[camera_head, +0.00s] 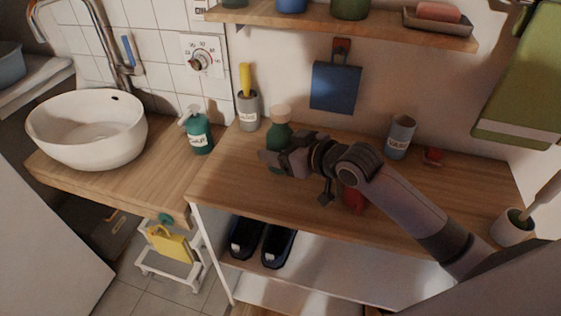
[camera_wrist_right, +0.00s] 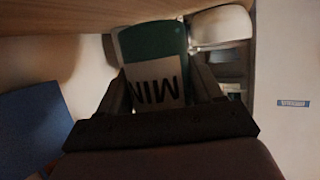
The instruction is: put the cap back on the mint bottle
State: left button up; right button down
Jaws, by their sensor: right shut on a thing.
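The mint bottle (camera_head: 279,129) is dark green and stands upright near the left end of the wooden counter. A pale beige piece (camera_head: 281,111) shows at its top; I cannot tell whether it is a seated cap or the bare neck. My right gripper (camera_head: 275,160) is shut on the bottle's body, coming from the right, and hides its lower part. In the right wrist view the green bottle (camera_wrist_right: 153,45) with its "MIN" label lies upside down in the picture between the fingers. No separate cap can be made out. My left gripper is not in view.
A grey cup with a yellow brush (camera_head: 248,110) and a teal soap pump (camera_head: 198,132) stand left of the bottle. A grey cup (camera_head: 400,137) and a small red object (camera_head: 433,156) are at the right back. A red item (camera_head: 353,200) is partly behind my arm. A shelf (camera_head: 345,24) overhangs.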

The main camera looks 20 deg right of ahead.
notch_tip(320, 180, down, 4)
jog(key=shift+f, duration=0.15)
jog(key=shift+f+b, duration=0.3)
